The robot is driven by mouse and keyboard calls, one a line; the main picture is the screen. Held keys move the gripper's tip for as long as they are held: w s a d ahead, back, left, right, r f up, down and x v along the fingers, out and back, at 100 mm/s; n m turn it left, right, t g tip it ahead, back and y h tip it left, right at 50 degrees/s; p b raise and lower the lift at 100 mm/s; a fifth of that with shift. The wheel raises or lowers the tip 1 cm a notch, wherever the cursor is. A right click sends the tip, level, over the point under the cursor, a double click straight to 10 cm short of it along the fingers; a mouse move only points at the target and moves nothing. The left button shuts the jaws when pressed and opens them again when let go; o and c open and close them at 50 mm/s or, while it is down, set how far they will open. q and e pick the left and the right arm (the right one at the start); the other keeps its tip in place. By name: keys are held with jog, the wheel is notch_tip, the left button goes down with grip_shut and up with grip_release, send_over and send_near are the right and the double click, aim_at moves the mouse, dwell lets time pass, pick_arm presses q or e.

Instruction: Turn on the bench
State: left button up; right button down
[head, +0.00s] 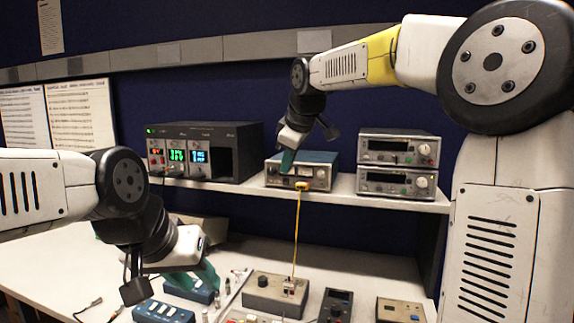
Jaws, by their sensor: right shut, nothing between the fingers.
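The bench has a raised shelf (400,199) with several instruments. A dark rack unit (235,152) at left has lit red, green and blue displays. Two stacked grey instruments (370,150) stand at right, with small displays and knobs. My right gripper (286,165) is shut and empty, its teal fingertips at the left part of the teal-topped instrument's front; I cannot tell whether they touch. My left gripper (198,283) is low over the worktop at left, its teal fingers apart, above blue boxes.
A yellow cable (298,235) hangs from the middle instrument to a grey box (262,297) on the worktop. Blue switch boxes (160,312), a dark handheld meter (337,305) and a tan-topped box (400,309) line the front. The worktop (385,268) behind the meter is clear.

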aim_at(284, 180)
jog(key=x, duration=0.3)
jog(key=w+x, duration=0.1)
jog(key=x, duration=0.2)
jog(key=d+x, duration=0.1)
jog(key=x, duration=0.2)
jog(key=shift+w+d+r, duration=0.1)
jog(key=shift+w+r, duration=0.2)
jog(key=shift+r, duration=0.1)
jog(key=shift+w+d, duration=0.2)
jog(key=shift+w, duration=0.45)
jog(key=shift+w+d+f, duration=0.1)
jog(key=shift+w+f, duration=0.05)
jog(key=shift+r, duration=0.85)
